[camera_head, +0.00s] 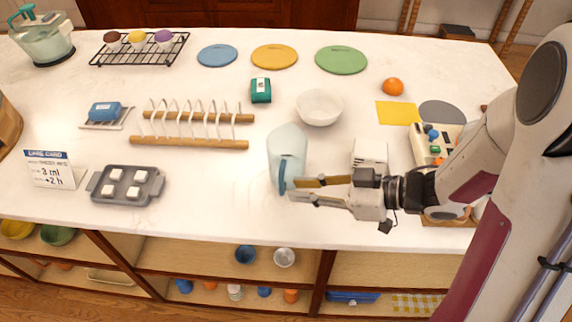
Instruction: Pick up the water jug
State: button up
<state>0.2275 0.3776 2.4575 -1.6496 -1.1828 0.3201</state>
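A pale, see-through blue jug (288,146) stands upright near the front middle of the white counter. Its darker blue handle (282,174) faces the front edge. My gripper (291,190) comes in from the right, low over the counter. Its two fingers are apart, with the tips close to the lower part of the handle. I cannot tell whether the tips touch the handle or whether it lies between them. The far side of the jug's base is hidden.
A clear container with a teal lid (42,40) stands at the far left. A white bowl (319,107) is behind the jug, and a wood-and-wire rack (190,142) is to its left. A white box (370,152) stands close behind my gripper. The counter's front edge is near.

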aim_at(281, 191)
jog(key=shift+a, duration=0.1)
jog(key=shift+w+a, duration=0.2)
jog(key=shift+a, duration=0.5)
jog(key=shift+w+a, duration=0.15)
jog(key=shift+a, duration=0.55)
jog(key=shift+x, duration=1.2)
grip_shut()
